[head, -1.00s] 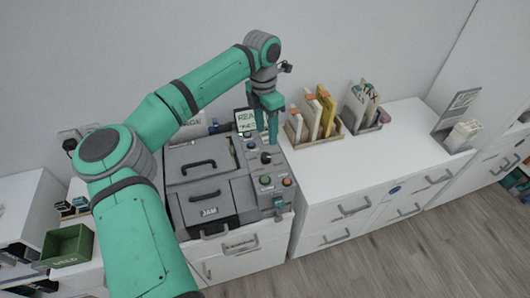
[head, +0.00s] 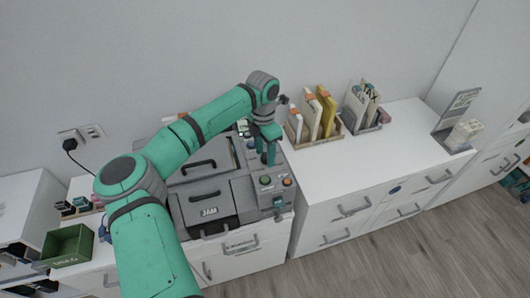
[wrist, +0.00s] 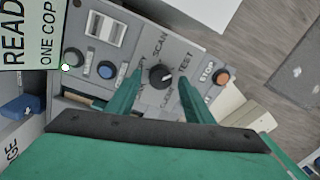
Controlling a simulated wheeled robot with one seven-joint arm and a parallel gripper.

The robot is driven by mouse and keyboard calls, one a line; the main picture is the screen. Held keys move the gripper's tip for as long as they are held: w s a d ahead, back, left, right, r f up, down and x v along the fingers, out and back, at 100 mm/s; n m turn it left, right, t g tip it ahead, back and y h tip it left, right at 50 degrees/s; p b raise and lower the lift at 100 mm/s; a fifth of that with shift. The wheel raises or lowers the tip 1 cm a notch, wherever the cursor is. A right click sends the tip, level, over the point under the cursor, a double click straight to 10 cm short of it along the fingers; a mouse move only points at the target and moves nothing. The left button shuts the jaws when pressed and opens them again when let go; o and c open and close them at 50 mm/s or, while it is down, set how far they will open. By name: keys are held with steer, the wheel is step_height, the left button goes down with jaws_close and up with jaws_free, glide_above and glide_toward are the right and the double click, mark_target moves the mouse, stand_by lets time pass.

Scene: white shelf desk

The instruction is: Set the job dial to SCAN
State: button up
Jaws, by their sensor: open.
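The job dial (wrist: 160,75) is a black round knob on the grey panel of the machine (head: 209,213). In the wrist view the word SCAN (wrist: 160,42) is printed above it and TEST (wrist: 186,62) to its upper right. Other labels at its left and below are partly hidden by my fingers. I cannot clearly tell where the dial points. My gripper (wrist: 161,77) is open, with one green finger on each side of the dial in that view. Contact is not visible. In the head view my gripper (head: 267,159) is over the panel and hides the dial.
An orange STOP button (wrist: 221,76) and a green button (head: 265,180) are near the dial. Blue and green buttons, a switch and a READY display (wrist: 27,32) are on the other side. File holders (head: 312,128) stand to the right; a green bin (head: 68,246) is at left.

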steer(key=c, duration=1)
steer(key=shift+c, duration=0.2)
steer(key=shift+n, duration=0.3)
steer(key=n, duration=0.6)
steer(key=shift+r, duration=0.1)
steer(key=n, duration=0.6)
steer(key=shift+s+t, duration=0.1)
steer(key=shift+t, duration=0.3)
steer(key=o, duration=1)
